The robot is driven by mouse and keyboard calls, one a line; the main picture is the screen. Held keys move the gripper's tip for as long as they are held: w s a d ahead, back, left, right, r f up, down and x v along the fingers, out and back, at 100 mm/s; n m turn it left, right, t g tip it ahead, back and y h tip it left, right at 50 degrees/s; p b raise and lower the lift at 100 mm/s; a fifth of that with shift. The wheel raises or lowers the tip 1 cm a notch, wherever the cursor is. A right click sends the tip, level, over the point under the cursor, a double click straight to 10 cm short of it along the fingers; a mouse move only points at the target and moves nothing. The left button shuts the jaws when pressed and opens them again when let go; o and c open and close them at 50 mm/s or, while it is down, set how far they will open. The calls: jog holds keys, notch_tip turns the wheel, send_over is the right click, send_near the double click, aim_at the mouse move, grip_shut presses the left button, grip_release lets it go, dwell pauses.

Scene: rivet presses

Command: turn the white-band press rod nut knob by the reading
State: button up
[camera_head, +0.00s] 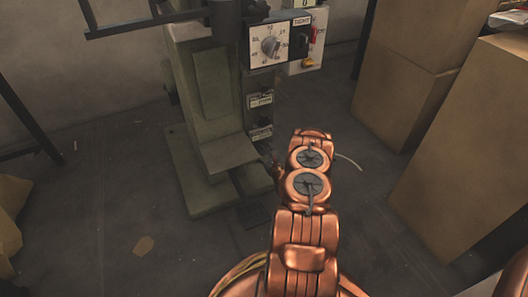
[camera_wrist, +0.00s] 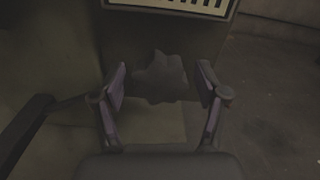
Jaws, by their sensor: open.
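A green press (camera_head: 205,100) stands left of centre in the head view. A dark grey lobed knob shape (camera_wrist: 160,77) shows between the fingers in the wrist view, dim and low in contrast; I cannot tell whether the fingers touch it. My gripper (camera_wrist: 163,82) is open, one finger on each side of that shape. In the head view my arm hides my gripper. A white panel with a round grey dial (camera_head: 270,46) and printed numbers is on the press's upper right; its exact setting is too small to tell. No white band is clear.
A pale plate with dark bars (camera_wrist: 190,4) crosses the top of the wrist view. Red (camera_head: 313,34) and yellow (camera_head: 308,63) parts are beside the dial panel. Large cardboard boxes (camera_head: 465,130) stand at right. Open floor (camera_head: 110,190) lies left of the press.

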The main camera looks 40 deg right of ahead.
jog(key=v, duration=1.2)
dwell(0.4)
